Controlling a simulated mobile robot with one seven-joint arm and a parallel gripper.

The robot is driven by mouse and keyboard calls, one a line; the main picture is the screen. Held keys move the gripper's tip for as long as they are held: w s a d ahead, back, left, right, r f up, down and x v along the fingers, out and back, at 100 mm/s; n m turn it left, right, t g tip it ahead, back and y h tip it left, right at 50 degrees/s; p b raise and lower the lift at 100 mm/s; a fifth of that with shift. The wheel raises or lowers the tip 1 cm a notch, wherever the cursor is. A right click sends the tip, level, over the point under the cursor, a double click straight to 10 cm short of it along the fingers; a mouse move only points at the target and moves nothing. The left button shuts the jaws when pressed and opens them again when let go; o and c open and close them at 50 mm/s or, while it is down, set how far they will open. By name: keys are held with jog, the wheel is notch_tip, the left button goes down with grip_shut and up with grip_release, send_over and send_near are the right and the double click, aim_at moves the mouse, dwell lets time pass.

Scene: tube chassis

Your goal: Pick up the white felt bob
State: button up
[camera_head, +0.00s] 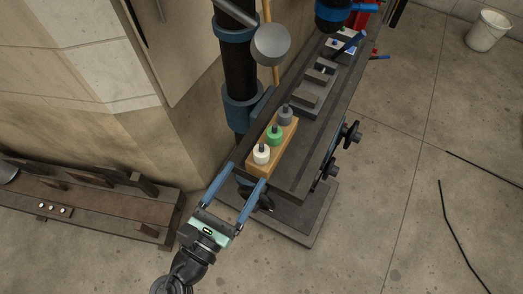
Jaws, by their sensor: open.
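The white felt bob (261,154) stands upright with a dark stem on top, at the near end of a wooden block (265,171). A green bob (274,135) and a grey bob (285,115) stand behind it in the same block. My gripper (248,173) is open, with two long blue fingers. In the picture its fingertips lie just below the white bob, one to the left and one to the right of the block's near end. Nothing is between the fingers' inner faces near the palm. I cannot tell the height of the fingertips against the bob.
The block sits on a narrow dark bench (307,174) with black handwheels (353,132) on its right side. A dark column with blue collars (240,90) rises close on the left. A grey vise-like fixture (317,92) stands farther back. Open concrete floor lies to the right.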

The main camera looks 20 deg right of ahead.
aim_at(258, 161)
jog(key=x, duration=0.7)
jog(key=shift+d+f, duration=0.2)
jog(key=shift+d, duration=0.25)
grip_shut()
